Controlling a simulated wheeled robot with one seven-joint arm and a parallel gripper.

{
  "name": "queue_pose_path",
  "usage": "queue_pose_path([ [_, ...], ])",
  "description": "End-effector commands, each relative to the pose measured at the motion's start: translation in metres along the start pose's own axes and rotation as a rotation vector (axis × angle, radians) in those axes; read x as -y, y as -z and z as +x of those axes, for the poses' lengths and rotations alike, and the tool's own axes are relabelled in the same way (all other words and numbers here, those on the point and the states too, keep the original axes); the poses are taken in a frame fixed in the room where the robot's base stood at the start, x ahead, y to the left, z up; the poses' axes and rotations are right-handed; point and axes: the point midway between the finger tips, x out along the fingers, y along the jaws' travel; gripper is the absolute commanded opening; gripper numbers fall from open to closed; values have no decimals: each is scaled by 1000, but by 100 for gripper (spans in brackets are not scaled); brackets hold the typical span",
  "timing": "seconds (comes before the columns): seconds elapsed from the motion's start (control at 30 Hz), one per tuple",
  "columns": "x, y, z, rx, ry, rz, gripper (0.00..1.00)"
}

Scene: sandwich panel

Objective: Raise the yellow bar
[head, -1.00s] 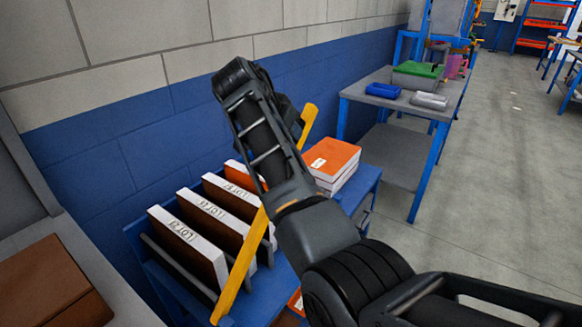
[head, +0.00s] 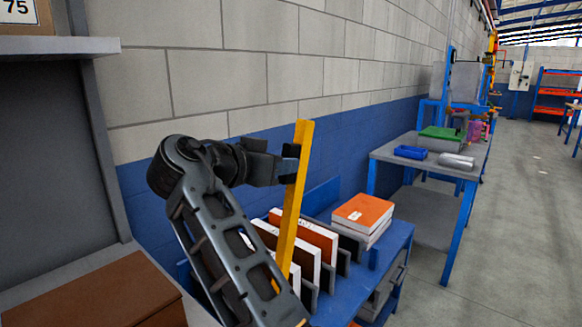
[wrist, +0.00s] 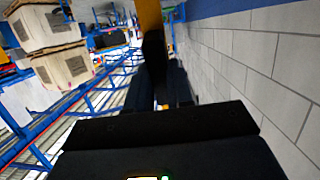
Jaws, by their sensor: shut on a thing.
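The bar's lower end is hidden behind my arm, in front of the panels. In the wrist view, part of the yellow bar (wrist: 150,25) shows at the top, between the dark fingers (wrist: 157,75).
Upright white and brown panels (head: 310,240) stand in a blue rack (head: 372,262). Orange-topped boxes (head: 362,213) lie stacked on its right. A grey table (head: 385,155) with a blue bin (head: 410,152) stands beyond. The block wall is close behind; the floor at right is clear.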

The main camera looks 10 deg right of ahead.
Motion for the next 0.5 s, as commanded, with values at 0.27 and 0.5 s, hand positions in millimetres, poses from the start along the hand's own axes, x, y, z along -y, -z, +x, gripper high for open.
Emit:
queue_pose_path([
  [0.27, 0, -1, -2, -5, -1, -1, 0],
  [0.5, 0, -1, -2, -4, 0, -1, 31],
])
